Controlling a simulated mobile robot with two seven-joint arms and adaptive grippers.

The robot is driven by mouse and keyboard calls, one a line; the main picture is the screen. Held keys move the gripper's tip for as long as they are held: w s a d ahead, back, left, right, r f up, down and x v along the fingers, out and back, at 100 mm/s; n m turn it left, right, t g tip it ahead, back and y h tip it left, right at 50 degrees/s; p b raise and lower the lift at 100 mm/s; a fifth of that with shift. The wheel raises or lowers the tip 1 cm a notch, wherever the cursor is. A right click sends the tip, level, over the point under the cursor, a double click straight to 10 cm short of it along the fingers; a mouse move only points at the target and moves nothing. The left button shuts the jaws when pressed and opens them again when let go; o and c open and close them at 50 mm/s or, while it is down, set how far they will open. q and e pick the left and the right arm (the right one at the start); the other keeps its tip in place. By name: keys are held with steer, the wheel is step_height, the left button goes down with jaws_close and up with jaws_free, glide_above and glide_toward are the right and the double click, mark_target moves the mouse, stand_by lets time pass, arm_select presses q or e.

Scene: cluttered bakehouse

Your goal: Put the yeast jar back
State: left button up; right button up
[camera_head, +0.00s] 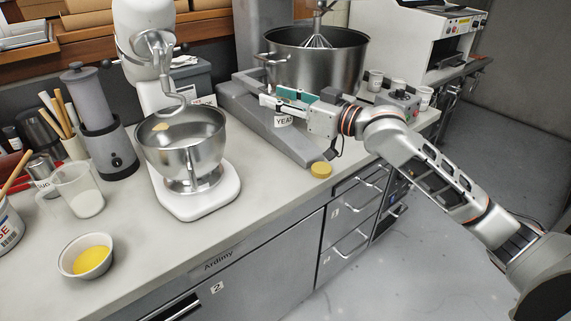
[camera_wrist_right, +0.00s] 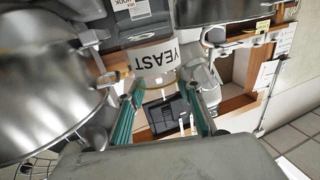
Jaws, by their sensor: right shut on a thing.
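The yeast jar (camera_head: 283,121) is a pale jar with a "YEAST" label, mostly hidden behind my right gripper in the head view. In the right wrist view the jar (camera_wrist_right: 158,58) sits between the fingertips, its label upside down. My right gripper (camera_head: 279,101) reaches in from the right and is shut on the jar, in front of the big steel mixer bowl. I cannot tell whether the jar touches the surface below it. A round yellow lid (camera_head: 321,169) lies on the counter near the front edge, apart from the jar. My left gripper is out of view.
The white stand mixer (camera_head: 197,194) with its steel bowl stands left of the jar. The large steel bowl (camera_head: 314,62) is behind it. A bowl of yellow stuff (camera_head: 68,266), a clear jug (camera_head: 85,181) and a grey grinder (camera_head: 107,149) are at left.

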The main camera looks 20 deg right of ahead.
step_height(320, 180, down, 16)
steer(key=b, duration=0.3)
steer(key=shift+r, duration=0.1)
steer(key=shift+f, duration=0.35)
steer(key=o, duration=1.2)
steer(key=shift+c, duration=0.2)
